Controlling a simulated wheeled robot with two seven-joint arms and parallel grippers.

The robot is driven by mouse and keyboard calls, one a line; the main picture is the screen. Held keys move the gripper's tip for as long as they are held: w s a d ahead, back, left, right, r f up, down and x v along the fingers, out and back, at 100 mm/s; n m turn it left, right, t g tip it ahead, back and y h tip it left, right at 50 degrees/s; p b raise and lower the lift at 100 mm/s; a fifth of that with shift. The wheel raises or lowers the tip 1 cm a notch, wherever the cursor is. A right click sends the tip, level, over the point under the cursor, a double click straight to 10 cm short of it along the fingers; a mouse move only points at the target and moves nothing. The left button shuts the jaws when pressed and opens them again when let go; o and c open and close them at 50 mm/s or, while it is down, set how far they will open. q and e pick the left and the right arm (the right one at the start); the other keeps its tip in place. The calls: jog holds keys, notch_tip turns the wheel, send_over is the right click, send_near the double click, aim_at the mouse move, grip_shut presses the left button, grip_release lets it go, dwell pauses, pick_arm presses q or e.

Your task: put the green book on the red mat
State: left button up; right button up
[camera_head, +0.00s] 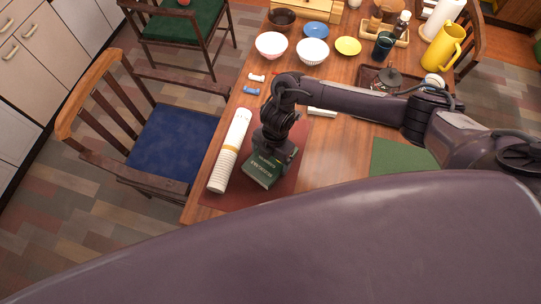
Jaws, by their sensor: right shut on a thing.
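The green book (262,171) is under my right gripper (268,153), which points down and is shut on the book's upper end. The book is over the red mat (229,196) near the table's left front edge; I cannot tell whether it touches the mat. The mat shows around the book and partly behind my right arm. A white roll with an orange band (231,148) lies along the mat's left side. My left gripper is not in view.
A green mat (398,156) lies to the right on the wooden table. A chair with a blue seat (172,143) stands left of the table. My own body covers the foreground.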

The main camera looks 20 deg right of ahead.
jog(key=shift+f, duration=0.1)
jog(key=o, duration=0.8)
